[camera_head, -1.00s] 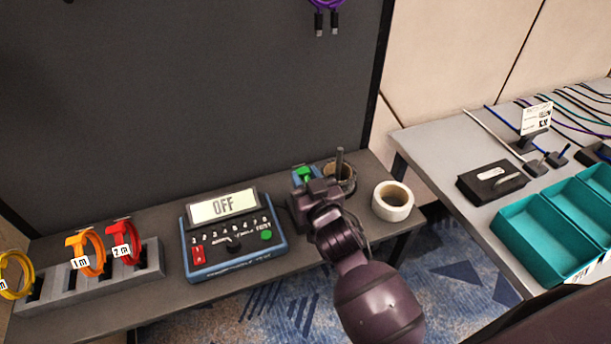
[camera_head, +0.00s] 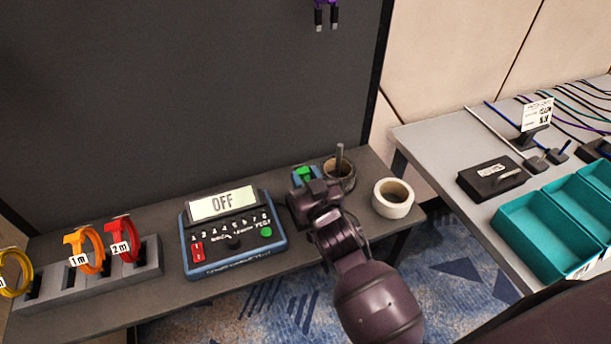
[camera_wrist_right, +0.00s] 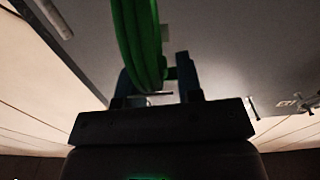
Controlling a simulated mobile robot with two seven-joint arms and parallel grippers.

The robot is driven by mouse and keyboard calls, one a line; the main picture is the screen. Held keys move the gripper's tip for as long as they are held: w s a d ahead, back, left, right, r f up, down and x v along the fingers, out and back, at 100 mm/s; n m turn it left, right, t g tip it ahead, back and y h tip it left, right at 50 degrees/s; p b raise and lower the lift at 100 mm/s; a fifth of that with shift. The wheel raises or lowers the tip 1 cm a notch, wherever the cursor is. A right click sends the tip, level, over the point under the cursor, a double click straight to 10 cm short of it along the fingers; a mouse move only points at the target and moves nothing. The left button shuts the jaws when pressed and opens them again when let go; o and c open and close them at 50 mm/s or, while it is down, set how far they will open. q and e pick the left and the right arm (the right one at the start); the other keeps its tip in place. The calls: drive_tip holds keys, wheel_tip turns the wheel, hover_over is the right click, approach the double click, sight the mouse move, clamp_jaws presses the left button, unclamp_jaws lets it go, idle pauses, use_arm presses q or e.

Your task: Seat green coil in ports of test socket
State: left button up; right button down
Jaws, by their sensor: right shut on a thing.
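The green coil (camera_wrist_right: 142,45) stands between the fingers of my right gripper (camera_wrist_right: 155,82) in the right wrist view. My right gripper (camera_head: 306,187) is shut on it. In the head view only a small green part of the coil (camera_head: 303,173) shows beyond the gripper. A small blue block (camera_head: 297,182), apparently the test socket, shows there too, mostly hidden by my gripper. The coil's plugs and the ports are hidden, so I cannot tell whether they meet. My left gripper is not in view.
A blue tester (camera_head: 235,235) reading OFF stands left of my gripper. A grey rack (camera_head: 145,262) holds orange, red and yellow coils at the left. A dark cup (camera_head: 341,175) and a white tape roll (camera_head: 393,198) sit close on the right. A dark panel (camera_head: 190,90) rises behind.

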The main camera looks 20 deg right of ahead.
drive_tip(key=shift+f, duration=0.1)
idle(0.3)
drive_tip(key=c, duration=0.7)
unclamp_jaws()
drive_tip(key=shift+s, duration=0.2)
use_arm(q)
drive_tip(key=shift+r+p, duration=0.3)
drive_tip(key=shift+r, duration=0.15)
use_arm(e)
drive_tip(key=s, duration=1)
drive_tip(key=shift+s+d, duration=0.2)
drive_tip(key=shift+s, duration=0.05)
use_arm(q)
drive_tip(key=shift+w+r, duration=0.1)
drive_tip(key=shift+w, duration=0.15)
